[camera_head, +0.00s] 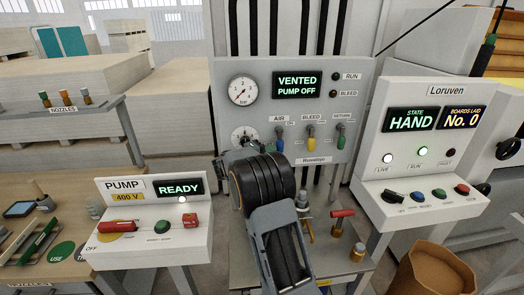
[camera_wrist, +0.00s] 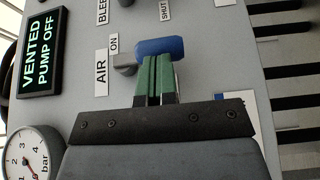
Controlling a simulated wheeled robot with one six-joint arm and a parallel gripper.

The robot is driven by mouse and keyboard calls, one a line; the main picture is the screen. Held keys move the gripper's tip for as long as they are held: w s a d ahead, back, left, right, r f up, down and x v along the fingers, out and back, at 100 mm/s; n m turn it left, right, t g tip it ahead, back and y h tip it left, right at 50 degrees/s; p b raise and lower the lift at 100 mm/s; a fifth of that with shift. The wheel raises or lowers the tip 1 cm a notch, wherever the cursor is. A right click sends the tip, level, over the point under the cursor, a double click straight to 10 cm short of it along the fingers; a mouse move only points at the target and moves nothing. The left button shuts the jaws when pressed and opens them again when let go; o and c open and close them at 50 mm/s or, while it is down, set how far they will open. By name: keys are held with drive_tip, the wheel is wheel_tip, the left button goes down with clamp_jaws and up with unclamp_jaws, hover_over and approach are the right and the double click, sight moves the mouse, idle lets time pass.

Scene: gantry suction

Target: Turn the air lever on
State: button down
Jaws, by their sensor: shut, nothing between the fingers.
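The air lever has a blue handle (camera_head: 280,144) and hangs down below the AIR label on the grey panel in the head view. In the wrist view its blue handle (camera_wrist: 165,46) lies just beyond my fingertips, with its grey pivot beside the ON label. My gripper (camera_wrist: 156,60) is shut and empty, with green fingers pointing at the handle. The fingertips overlap the handle's lower edge in that view; I cannot tell whether they touch it. In the head view my arm hides most of the gripper. The panel display (camera_head: 297,84) reads VENTED, PUMP OFF.
A yellow bleed lever (camera_head: 311,142) and a green return lever (camera_head: 341,141) stand right of the air lever. A pressure gauge (camera_head: 242,90) is at upper left. The pump box (camera_head: 150,243) and the Loruven console (camera_head: 412,165) flank my arm.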

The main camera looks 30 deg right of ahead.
drive_tip(key=shift+d, duration=0.4)
drive_tip(key=shift+f, duration=0.15)
